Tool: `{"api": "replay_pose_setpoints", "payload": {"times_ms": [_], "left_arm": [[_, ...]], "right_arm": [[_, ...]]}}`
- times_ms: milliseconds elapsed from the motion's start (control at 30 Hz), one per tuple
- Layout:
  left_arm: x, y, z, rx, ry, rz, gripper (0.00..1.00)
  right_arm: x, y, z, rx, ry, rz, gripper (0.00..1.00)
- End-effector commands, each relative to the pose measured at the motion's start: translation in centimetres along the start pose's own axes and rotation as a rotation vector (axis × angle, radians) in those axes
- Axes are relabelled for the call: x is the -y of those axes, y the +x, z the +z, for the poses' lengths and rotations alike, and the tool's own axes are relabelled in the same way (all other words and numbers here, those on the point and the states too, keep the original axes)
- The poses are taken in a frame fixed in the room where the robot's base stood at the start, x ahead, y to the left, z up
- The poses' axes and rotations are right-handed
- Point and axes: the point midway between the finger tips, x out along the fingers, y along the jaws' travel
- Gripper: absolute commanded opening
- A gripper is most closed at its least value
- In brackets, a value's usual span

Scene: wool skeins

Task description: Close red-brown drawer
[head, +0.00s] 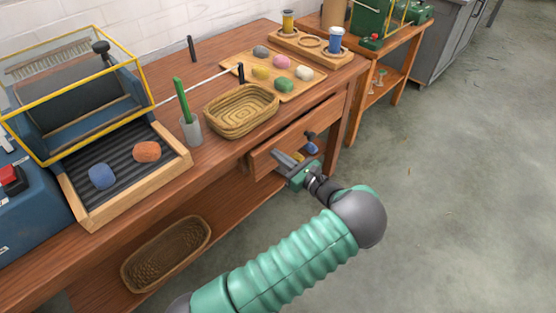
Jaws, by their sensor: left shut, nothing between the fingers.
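The red-brown drawer (267,160) is under the tabletop at the right part of the workbench. Its front appears to stand out a little from the bench, though how far is hard to tell. A small dark and blue piece (311,146) shows at the drawer front. My left gripper (284,158) is shut and empty, right in front of the drawer face, and covers part of its lower edge. Whether the fingers touch the wood cannot be told. My right gripper is not in view.
On the workbench (180,180) stand a wicker basket (240,124), a grey cup (191,130), a board (310,84) with several wool skeins, and a yellow-framed machine (75,160). Another basket (165,255) sits on the lower shelf. The floor (470,190) at right is clear.

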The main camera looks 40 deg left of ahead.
Motion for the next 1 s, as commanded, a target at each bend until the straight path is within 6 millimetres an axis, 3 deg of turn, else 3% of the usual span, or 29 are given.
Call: {"api": "replay_pose_setpoints", "payload": {"times_ms": [367,700,1000], "left_arm": [[0.0,0.0,0.1,0.000,0.000,-0.001,0.00],[0.0,4.6,0.1,-0.001,-0.001,0.000,0.00],[0.0,5.0,0.1,0.001,-0.001,0.002,0.00]], "right_arm": [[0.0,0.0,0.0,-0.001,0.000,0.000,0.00],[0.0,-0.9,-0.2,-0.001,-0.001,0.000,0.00],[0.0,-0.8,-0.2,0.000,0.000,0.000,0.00]]}}
